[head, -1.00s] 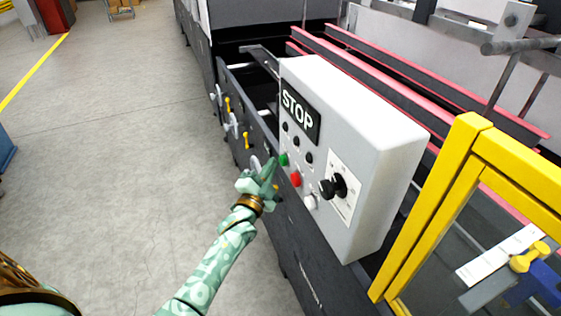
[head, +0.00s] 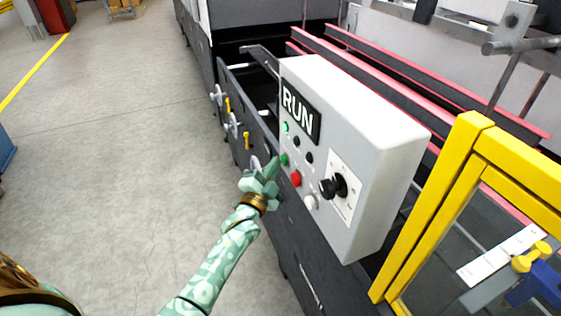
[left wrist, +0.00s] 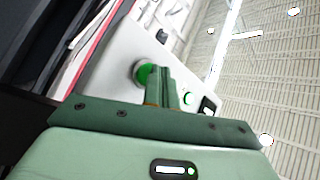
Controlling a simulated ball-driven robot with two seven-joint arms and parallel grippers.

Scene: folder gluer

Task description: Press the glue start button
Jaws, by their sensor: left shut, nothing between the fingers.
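The grey control box (head: 375,150) carries a display (head: 299,112) that reads RUN. Below it, a small green lamp (head: 285,127) is lit beside dark ones. A green button (head: 284,160), a red button (head: 296,179) and a white button (head: 310,202) run along the lower part of the panel. My left gripper (head: 274,166) is shut and empty, its tips right at the green button. In the left wrist view the shut fingers (left wrist: 161,85) partly cover the green button (left wrist: 143,73); whether they touch it I cannot tell. My right gripper is not in view.
A black rotary knob (head: 334,187) sticks out on the panel. A yellow guard frame (head: 430,205) stands at the right, and red-edged rails (head: 390,85) run behind the box. Grey floor (head: 120,150) is clear at the left.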

